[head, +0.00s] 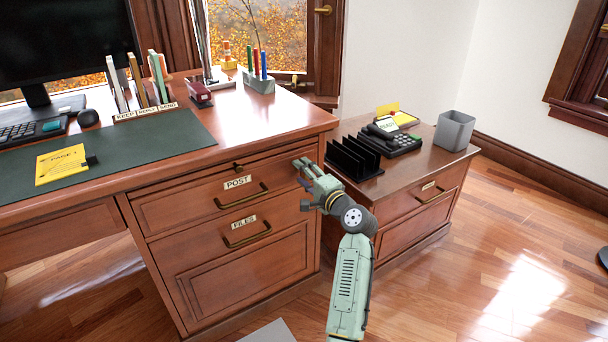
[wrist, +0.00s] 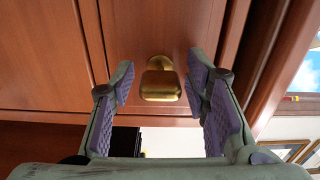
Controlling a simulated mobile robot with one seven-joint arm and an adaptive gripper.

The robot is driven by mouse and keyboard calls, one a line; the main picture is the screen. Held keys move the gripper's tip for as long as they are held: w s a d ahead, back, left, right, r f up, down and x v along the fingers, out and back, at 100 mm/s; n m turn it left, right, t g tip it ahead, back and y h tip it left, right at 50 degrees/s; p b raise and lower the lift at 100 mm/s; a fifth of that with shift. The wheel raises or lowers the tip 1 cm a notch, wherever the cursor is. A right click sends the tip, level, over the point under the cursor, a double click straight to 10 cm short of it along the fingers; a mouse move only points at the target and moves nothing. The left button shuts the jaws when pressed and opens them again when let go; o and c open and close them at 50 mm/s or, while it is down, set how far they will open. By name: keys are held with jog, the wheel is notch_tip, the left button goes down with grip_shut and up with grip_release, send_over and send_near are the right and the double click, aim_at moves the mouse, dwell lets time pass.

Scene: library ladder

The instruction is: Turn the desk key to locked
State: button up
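The small brass desk key (head: 237,167) sits in the desk front, above the POST drawer label (head: 237,183). In the wrist view the brass key (wrist: 160,84) shows its broad flat head, with a round brass part behind it on the wooden front. My gripper (head: 303,171) is in front of the desk's right end in the head view. In the wrist view my gripper (wrist: 161,82) is open, with one purple-padded finger on each side of the key and a visible gap to it on both sides. I cannot tell the lock's state.
The POST drawer handle (head: 242,197) and FILES drawer handle (head: 247,235) stick out below the key. A low cabinet (head: 432,195) stands right of the desk, with a black file rack (head: 352,160) close behind my gripper.

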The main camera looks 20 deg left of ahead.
jog(key=shift+o, duration=0.3)
jog(key=v, duration=1.2)
